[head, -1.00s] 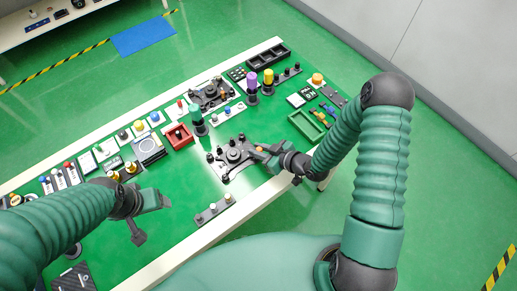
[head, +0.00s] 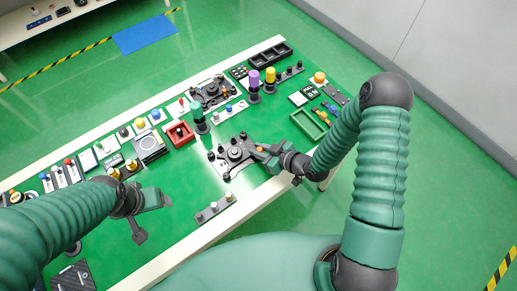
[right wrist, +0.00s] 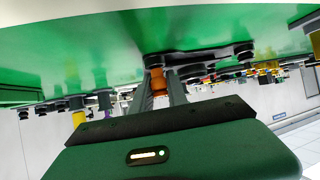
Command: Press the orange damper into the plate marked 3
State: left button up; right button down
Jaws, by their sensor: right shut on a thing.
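The orange damper (right wrist: 158,82) is between the fingers of my right gripper (right wrist: 160,90) in the right wrist view. In the head view my right gripper (head: 263,151) is shut on it at the right edge of a dark plate with several black posts (head: 237,155). This plate also shows in the right wrist view (right wrist: 200,55), close to the damper. I cannot tell whether the damper is seated, and no number is readable. My left gripper (head: 150,217) is open and empty above the green table at left. A second dark plate (head: 207,97) lies farther back.
A small bar with knobs (head: 214,208) lies at the front edge. A green tray (head: 308,124) is to the right. Purple and yellow posts (head: 254,83) stand behind.

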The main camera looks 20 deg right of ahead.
jog(key=shift+f, duration=0.4)
jog(key=c, duration=1.2)
grip_release()
jog(key=shift+c, duration=0.2)
jog(key=shift+s+d, duration=0.1)
jog(key=v, duration=1.4)
jog(key=p+v, duration=0.2)
jog(key=shift+s+d+r, duration=0.1)
jog(key=shift+s+d, duration=0.05)
jog(key=shift+s, duration=0.1)
